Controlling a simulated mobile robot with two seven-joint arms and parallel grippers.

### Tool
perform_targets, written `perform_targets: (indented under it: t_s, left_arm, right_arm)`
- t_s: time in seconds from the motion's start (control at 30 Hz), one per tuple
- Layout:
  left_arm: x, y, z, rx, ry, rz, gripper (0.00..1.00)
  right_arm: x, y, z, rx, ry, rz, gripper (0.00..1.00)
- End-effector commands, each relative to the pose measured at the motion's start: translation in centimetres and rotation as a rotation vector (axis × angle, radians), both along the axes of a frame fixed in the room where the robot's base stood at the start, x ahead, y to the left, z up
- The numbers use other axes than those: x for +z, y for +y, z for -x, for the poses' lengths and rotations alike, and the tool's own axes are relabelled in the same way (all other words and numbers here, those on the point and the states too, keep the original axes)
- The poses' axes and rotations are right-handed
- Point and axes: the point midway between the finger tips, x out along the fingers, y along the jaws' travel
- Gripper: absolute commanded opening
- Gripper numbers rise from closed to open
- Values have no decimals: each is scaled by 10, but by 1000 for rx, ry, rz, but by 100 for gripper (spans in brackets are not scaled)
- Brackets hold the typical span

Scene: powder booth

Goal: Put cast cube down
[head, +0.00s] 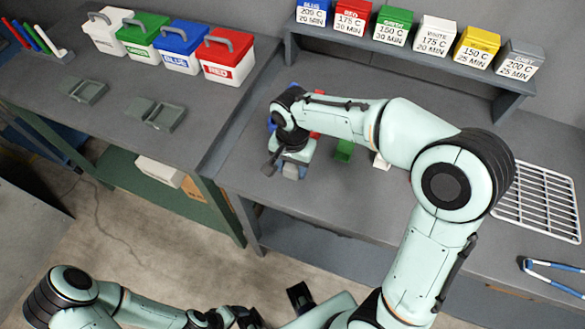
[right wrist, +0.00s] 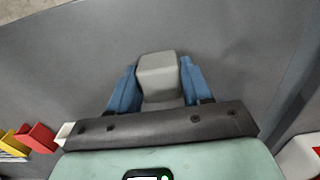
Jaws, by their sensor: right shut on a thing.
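The cast cube (right wrist: 158,78) is a light grey block with rounded edges in the right wrist view. My right gripper (right wrist: 157,88) is shut on it, with one blue finger on each side. In the head view my right gripper (head: 291,170) is low over the grey bench, near its front left part. There the wrist and fingers mostly hide the cube. I cannot tell whether the cube touches the bench. My left gripper (head: 245,318) is at the bottom edge of the head view, dark and partly cut off, away from the bench.
Small coloured things, including a green one (head: 344,151) and a white one (head: 381,161), stand partly hidden behind my right arm. Labelled boxes line a raised shelf (head: 400,55). A white rack (head: 540,200) and blue-handled tool (head: 552,270) lie right. Lidded boxes (head: 228,62) stand on the left bench.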

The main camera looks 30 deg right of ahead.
Motion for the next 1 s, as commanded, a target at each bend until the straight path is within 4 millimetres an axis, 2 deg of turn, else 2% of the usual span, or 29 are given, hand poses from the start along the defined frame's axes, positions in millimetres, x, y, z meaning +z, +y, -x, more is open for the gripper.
perform_targets:
  t_s: [0.03, 0.13, 0.53, 0.57, 0.6, 0.63, 0.9, 1.0]
  left_arm:
    - [-2, 0, 1, 0, 1, 0, 81]
    - [-3, 0, 1, 0, 1, 0, 81]
    - [-6, 0, 2, 0, 3, 0, 81]
    - [-5, 0, 2, 0, 2, 0, 81]
    - [-5, 0, 2, 0, 2, 0, 81]
    - [-5, 0, 2, 0, 2, 0, 81]
    - [-4, 0, 2, 0, 2, 0, 81]
    - [-1, 0, 0, 0, 0, 0, 81]
  right_arm:
    - [-9, 0, 1, 0, 4, 0, 12]
    - [-16, 0, 1, -1, 1, 0, 12]
    - [-21, 0, 0, -1, 0, 0, 12]
    - [-20, 0, 0, -1, 0, 0, 59]
    - [-20, 0, 0, -1, 0, 0, 72]
    - [-20, 0, 0, -1, 0, 0, 75]
    - [-19, 0, 0, -1, 0, 0, 75]
    - [-13, 0, 0, -1, -2, -1, 75]
